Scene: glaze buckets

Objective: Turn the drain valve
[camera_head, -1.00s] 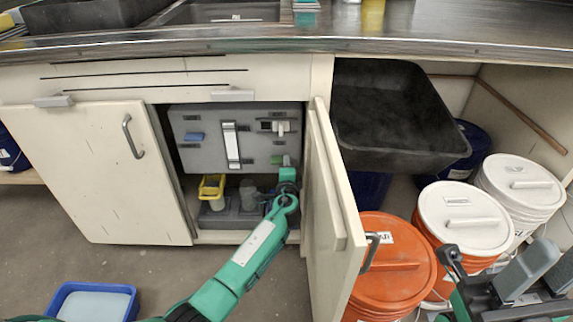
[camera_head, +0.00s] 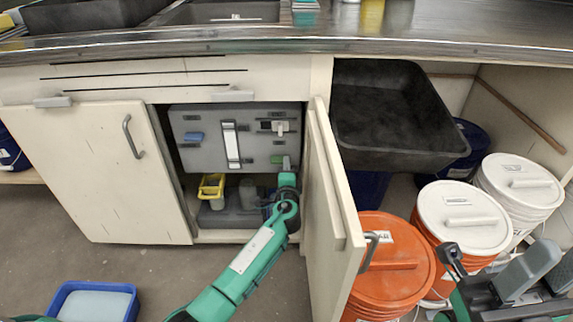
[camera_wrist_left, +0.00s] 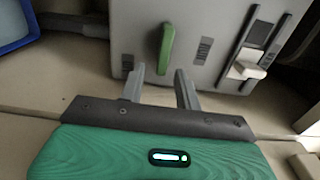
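The green lever (camera_head: 285,162), which I take for the drain valve, is at the lower right of the grey panel inside the open cabinet. In the left wrist view the lever (camera_wrist_left: 166,48) stands nearly upright in the picture, tilted slightly, on the panel's grey face. My left gripper (camera_wrist_left: 160,84) is open, its two fingers apart and pointing at the panel. The lever shows just beyond the fingertips, and nothing is between them. In the head view the left gripper (camera_head: 287,177) is just below the lever, partly hidden by its own wrist. My right gripper (camera_head: 541,277) looks open and empty at the lower right.
A yellow caddy (camera_head: 212,186) is below. The open cabinet door (camera_head: 331,215) stands close right of my left arm. Orange and white lidded buckets (camera_head: 393,262) fill the right.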

